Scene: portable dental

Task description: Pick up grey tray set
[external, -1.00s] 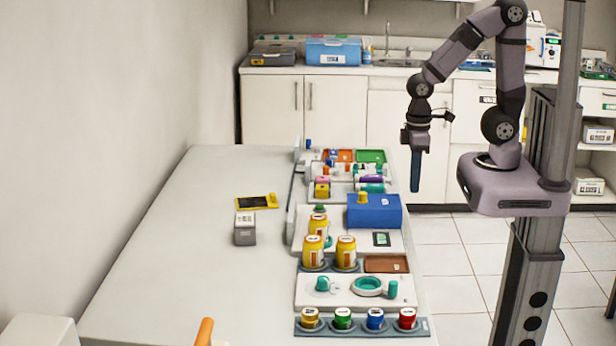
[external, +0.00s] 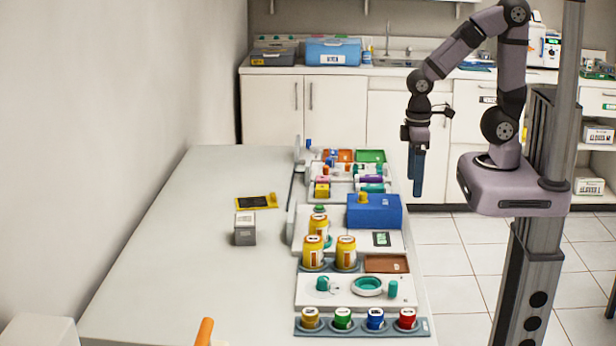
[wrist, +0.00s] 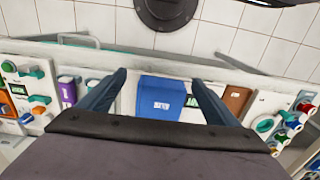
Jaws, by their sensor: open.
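My gripper (external: 416,190) hangs pointing down over the floor, just right of the table's far right part, with its jaws open and empty. In the wrist view, its two dark blue fingers stand apart (wrist: 158,80), with the blue box (wrist: 163,97) seen between them. I cannot tell for sure which item is the grey tray set. A small grey box with a white label on top (external: 245,235) stands on the left part of the table, well away from my gripper. A dark grey case (external: 272,58) lies on the back counter.
On the table's right side stand the blue box (external: 375,214), yellow jars (external: 346,252), a brown tray (external: 386,264) and several coloured cups. A yellow-edged dark tablet (external: 256,202) lies behind the grey box. The left table surface (external: 180,250) is mostly clear.

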